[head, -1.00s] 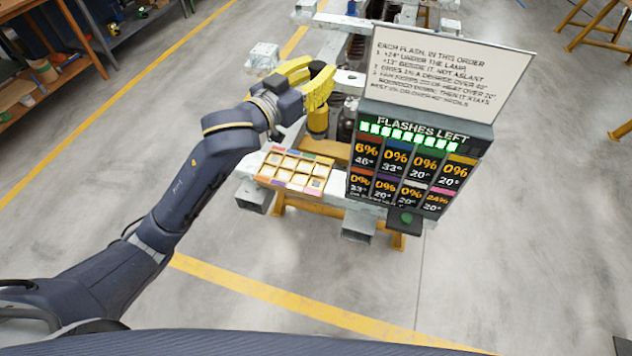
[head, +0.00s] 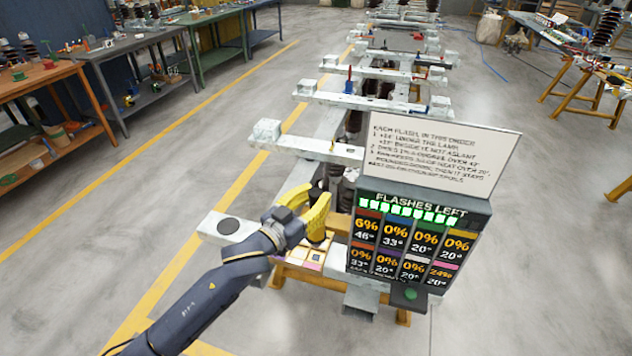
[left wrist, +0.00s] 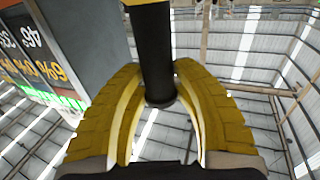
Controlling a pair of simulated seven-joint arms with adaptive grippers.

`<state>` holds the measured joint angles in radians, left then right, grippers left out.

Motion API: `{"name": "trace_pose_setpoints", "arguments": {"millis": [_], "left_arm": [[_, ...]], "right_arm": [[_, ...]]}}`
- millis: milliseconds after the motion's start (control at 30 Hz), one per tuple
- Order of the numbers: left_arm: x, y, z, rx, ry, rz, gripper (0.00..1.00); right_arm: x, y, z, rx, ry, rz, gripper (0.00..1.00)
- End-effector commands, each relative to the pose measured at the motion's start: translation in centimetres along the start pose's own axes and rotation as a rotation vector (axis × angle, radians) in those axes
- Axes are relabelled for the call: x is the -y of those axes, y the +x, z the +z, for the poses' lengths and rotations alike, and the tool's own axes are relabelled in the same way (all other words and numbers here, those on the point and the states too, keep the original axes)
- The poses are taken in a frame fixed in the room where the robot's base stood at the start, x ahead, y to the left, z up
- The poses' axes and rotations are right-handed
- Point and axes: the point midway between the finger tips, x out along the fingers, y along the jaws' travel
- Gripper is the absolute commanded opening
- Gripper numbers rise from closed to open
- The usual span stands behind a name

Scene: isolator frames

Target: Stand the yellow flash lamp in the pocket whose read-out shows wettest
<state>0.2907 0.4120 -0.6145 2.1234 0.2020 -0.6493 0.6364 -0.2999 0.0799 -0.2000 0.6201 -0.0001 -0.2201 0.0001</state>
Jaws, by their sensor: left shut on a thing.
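My left gripper (head: 318,232) has yellow fingers and is shut on the flash lamp. In the left wrist view the lamp's black stem (left wrist: 155,55) stands between the curved fingers, with a yellow part at the top edge. In the head view the fingers mostly hide the lamp. The tray of small pockets (head: 296,266) lies under and just in front of the gripper, partly covered by it. The read-out panel (head: 352,240) stands to the right. Its bottom-right cell, with a pink strip, reads 24%; the top-left, red, reads 6%; the others read 0%. My right gripper is out of view.
A white instruction board (head: 445,150) stands above the panel, and a green button (head: 410,294) sits below it. A dark ribbed insulator (head: 345,190) rises behind the gripper. Pale frame beams (head: 245,228) extend left and back. Open floor lies in front.

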Motion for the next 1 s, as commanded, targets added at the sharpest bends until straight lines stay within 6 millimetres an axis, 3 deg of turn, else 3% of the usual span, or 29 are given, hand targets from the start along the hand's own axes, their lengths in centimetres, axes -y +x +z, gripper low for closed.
{"name": "trace_pose_setpoints", "arguments": {"millis": [200, 467, 800, 1000], "left_arm": [[0.0, 0.0, 1.8, -0.007, 0.001, 0.001, 0.00], [0.0, 0.0, 2.7, -0.008, 0.000, 0.001, 0.00], [0.0, 0.1, 6.1, -0.007, -0.001, 0.001, 0.00], [0.0, 0.1, 6.6, -0.008, 0.000, 0.001, 0.00]], "right_arm": [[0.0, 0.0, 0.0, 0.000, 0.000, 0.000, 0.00], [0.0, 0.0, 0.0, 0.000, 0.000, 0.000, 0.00], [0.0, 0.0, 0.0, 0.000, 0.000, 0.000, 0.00], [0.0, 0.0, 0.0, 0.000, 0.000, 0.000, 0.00]]}}
